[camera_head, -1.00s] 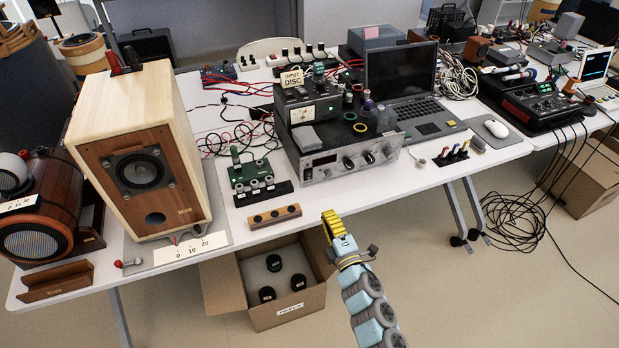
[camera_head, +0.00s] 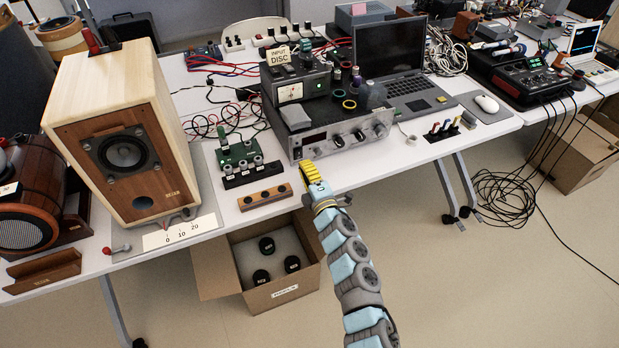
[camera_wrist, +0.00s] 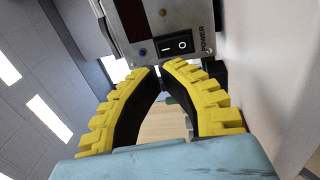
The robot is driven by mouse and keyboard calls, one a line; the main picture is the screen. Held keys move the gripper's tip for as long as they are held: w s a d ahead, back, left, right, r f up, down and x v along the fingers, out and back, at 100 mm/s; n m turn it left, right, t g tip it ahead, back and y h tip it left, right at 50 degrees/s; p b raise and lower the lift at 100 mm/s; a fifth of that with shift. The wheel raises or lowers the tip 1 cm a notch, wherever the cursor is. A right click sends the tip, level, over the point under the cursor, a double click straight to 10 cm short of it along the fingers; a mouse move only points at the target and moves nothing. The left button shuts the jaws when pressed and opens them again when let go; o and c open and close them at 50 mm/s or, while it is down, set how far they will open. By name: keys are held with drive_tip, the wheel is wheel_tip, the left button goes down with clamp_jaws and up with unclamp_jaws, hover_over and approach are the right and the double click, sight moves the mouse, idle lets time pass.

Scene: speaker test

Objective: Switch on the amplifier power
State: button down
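The amplifier (camera_head: 345,137), a dark box with a silver front panel and knobs, stands at the table's front edge in the head view. Its black power rocker switch (camera_wrist: 174,46), marked I and O beside the word POWER, shows in the wrist view. I cannot tell which side is pressed. My gripper (camera_head: 308,168), with ribbed yellow fingers, is just in front of the lower left of the panel. Contact with the switch is not visible.
A wooden block with dark round spots (camera_head: 265,197) and a green circuit board (camera_head: 240,154) lie left of the amplifier. A wooden speaker (camera_head: 130,150) stands farther left. An open cardboard box (camera_head: 285,291) is under the table. A laptop (camera_head: 410,88) sits behind right.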

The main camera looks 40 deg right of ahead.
sight(296, 149)
drive_tip(key=shift+b+x, duration=0.55)
drive_tip(key=shift+x, duration=1.6)
drive_tip(key=shift+r, duration=0.1)
